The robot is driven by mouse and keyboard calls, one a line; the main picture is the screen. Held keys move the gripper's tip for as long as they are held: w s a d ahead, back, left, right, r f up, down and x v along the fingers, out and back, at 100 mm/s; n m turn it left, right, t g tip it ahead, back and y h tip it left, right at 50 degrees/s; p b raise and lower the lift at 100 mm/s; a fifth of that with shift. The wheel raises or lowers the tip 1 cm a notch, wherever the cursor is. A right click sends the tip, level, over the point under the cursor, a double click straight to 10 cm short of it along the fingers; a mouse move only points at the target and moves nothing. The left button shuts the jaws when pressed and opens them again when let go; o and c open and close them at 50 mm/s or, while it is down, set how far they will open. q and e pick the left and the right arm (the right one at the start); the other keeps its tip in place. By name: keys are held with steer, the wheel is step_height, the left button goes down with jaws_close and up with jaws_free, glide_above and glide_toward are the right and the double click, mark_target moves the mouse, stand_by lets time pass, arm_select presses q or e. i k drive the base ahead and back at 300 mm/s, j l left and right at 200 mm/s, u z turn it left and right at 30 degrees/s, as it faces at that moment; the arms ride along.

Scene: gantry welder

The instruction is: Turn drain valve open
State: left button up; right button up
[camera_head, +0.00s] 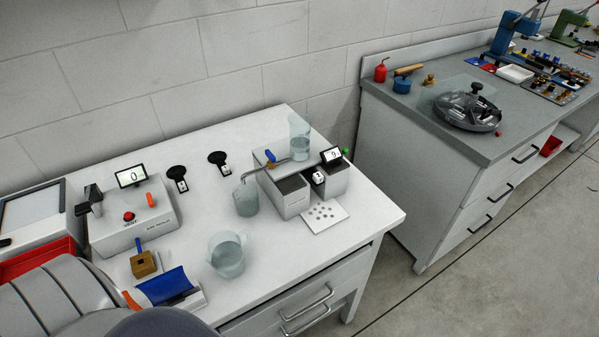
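A small blue handle (270,156), which looks like the drain valve, sits on a thin metal pipe (256,171) on the white table. The pipe runs from the base of a clear, partly filled vessel (300,146) at the back. Its bent end reaches down to a clear beaker (246,200). The handle looks tilted; I cannot tell whether the valve is open or closed, and no flow can be made out. Neither gripper is in view; grey rounded parts at the lower left look like my own body.
A grey device with a display (325,189) stands right beside the pipe. A glass pitcher (228,254) stands near the front edge. A white machine with a red button (135,218) and a blue-topped item (168,287) are at left. A grey workbench (430,110) stands at right.

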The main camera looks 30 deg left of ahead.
mark_target(271, 158)
steer(key=u, duration=0.4)
steer(key=i+l+u, duration=0.1)
steer(key=u, duration=0.3)
steer(key=i+l+u, duration=0.1)
steer(key=l+u, duration=0.5)
steer(key=u, duration=0.2)
steer(key=l+u, duration=0.35)
steer(key=i+j, duration=0.05)
